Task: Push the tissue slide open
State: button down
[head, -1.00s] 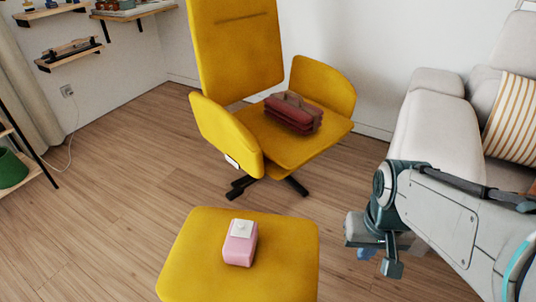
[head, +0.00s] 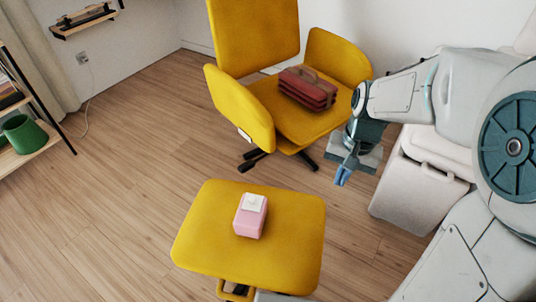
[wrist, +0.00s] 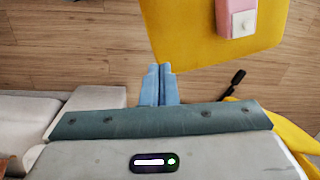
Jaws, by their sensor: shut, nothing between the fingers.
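The tissue box is a small pink block (head: 249,220) with a white square slide (head: 252,203) on its top. It stands on the yellow footstool (head: 195,245). In the wrist view the pink box (wrist: 229,30) and its white slide (wrist: 244,22) show at the upper right, partly cut off by the frame edge. My gripper (head: 342,180) has blue fingers and is shut and empty. It hangs to the right of the box and apart from it, beyond the stool's right edge in the head view. The fingertips (wrist: 160,68) point toward the stool's edge in the wrist view.
A shelf with a green pot (head: 24,134) is at the left. The wooden floor (head: 130,190) between is clear.

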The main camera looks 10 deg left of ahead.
jog(key=w+a+f+m+g+p, duration=0.1)
jog(key=w+a+f+p, duration=0.3)
jog(key=a, duration=0.4)
jog(key=w+a+f+m+g+y+p, duration=0.1)
jog(key=w+a+f+m+g+p, duration=0.1)
jog(key=w+a+f+m+p, duration=0.2)
jog(key=w+a+f, duration=0.2)
jog(key=w+a, duration=0.2)
jog(key=w, duration=0.1)
jog(key=shift+w+f+y, duration=0.3)
jog(key=b, duration=0.2)
send_near(257, 199)
notch_tip(257, 199, down, 5)
jog(key=w+d, duration=0.1)
jog(key=w, duration=0.1)
jog(key=s+a, duration=0.1)
jog(key=s, duration=0.1)
jog(key=shift+s+a, duration=0.65)
jog(key=shift+s, duration=0.05)
